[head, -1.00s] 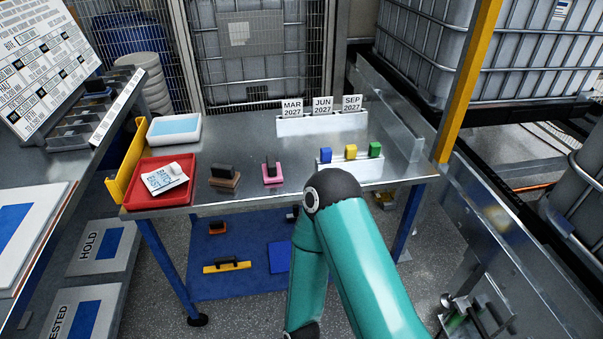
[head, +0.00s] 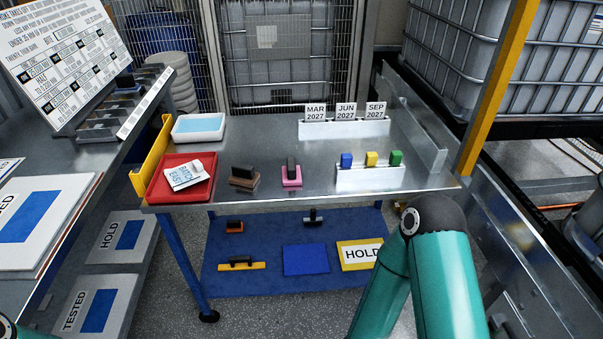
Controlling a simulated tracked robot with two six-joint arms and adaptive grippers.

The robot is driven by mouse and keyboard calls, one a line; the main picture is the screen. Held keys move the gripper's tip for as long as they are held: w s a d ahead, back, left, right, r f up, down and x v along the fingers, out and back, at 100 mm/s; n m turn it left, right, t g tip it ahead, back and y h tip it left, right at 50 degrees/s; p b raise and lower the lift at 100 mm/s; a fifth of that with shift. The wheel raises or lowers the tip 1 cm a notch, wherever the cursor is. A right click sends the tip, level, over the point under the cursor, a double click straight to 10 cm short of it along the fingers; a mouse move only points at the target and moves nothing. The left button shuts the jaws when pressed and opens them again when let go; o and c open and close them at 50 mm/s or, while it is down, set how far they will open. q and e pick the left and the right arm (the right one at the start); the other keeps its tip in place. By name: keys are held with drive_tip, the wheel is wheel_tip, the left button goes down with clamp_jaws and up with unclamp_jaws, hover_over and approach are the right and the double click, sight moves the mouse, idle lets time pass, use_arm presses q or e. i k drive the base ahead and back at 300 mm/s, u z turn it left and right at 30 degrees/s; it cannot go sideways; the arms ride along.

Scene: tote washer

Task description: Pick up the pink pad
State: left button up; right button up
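The pink pad (head: 292,184) stands on the metal table (head: 255,140), near its front edge and about mid-width. It has a pink base with a black block-shaped handle on top, and nothing touches it. A teal arm of mine comes in at the lower right, with its bend in front of the table's right front corner. No gripper shows on it. Only a small piece of my other arm shows in the bottom left corner. Neither gripper is in view.
A brown pad (head: 244,182) stands left of the pink one. A red tray (head: 155,187) with a white block and card lies further left. A white rack (head: 370,180) with blue, yellow and green blocks stands to the right. The metal between is bare.

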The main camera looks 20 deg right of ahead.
sight(291, 176)
drive_tip(key=u, duration=0.05)
drive_tip(key=i, duration=1)
drive_tip(key=z, duration=0.05)
